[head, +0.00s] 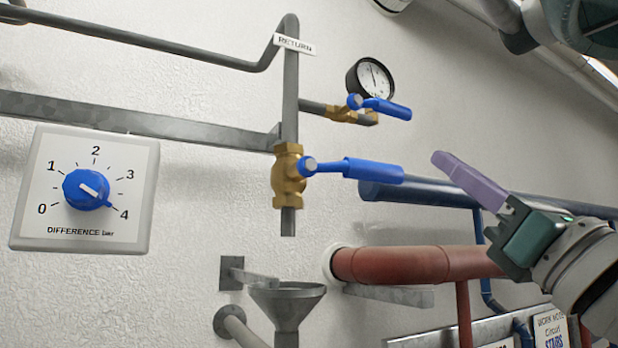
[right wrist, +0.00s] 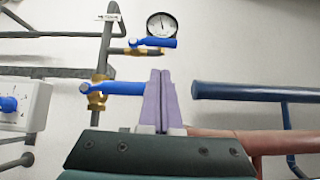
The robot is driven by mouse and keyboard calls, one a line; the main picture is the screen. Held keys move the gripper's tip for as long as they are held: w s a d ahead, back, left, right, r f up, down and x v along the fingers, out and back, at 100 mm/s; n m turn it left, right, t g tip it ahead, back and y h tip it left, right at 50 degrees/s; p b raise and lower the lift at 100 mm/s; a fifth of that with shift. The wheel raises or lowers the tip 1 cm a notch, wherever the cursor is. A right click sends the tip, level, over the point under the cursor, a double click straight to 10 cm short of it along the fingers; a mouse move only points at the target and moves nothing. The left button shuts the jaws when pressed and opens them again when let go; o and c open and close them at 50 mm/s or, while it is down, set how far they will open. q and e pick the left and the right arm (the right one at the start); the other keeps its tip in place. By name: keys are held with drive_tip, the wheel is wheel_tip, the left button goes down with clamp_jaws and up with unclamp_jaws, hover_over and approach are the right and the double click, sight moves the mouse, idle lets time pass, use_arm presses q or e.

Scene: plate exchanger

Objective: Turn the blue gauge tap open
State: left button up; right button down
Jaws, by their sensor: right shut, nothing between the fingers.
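The blue gauge tap (head: 385,108) sits on a brass body (head: 342,114) on the short branch below the round gauge (head: 370,78). Its lever points right, roughly in line with that branch. The gauge tap (right wrist: 157,43) also shows in the right wrist view, above and near my fingertips in the picture. My right gripper (head: 440,158) is shut and empty, its purple fingers together, below and right of the lever in the head view. The fingertips (right wrist: 160,72) appear apart from the tap. My left gripper is not in view.
A larger blue lever (head: 372,171) sticks out right from a brass valve (head: 288,175) on the vertical return pipe, below the gauge tap. A blue pipe (head: 450,197) and a red pipe (head: 410,265) run lower right. A dial box (head: 130,160) hangs left; a funnel (head: 285,290) is below.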

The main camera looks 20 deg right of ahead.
sight(398, 115)
drive_tip(key=shift+h, duration=0.4)
drive_tip(key=p+x, duration=0.6)
drive_tip(key=x, duration=0.2)
drive_tip(key=shift+w+r, duration=0.2)
drive_tip(key=shift+r, duration=0.2)
drive_tip(key=shift+w+r+p, duration=0.2)
drive_tip(key=shift+w+p, duration=0.2)
drive_tip(key=shift+w, duration=0.1)
drive_tip(key=shift+s+d+r, duration=0.1)
drive_tip(key=shift+d+r, duration=0.05)
drive_tip(key=shift+r, duration=0.5)
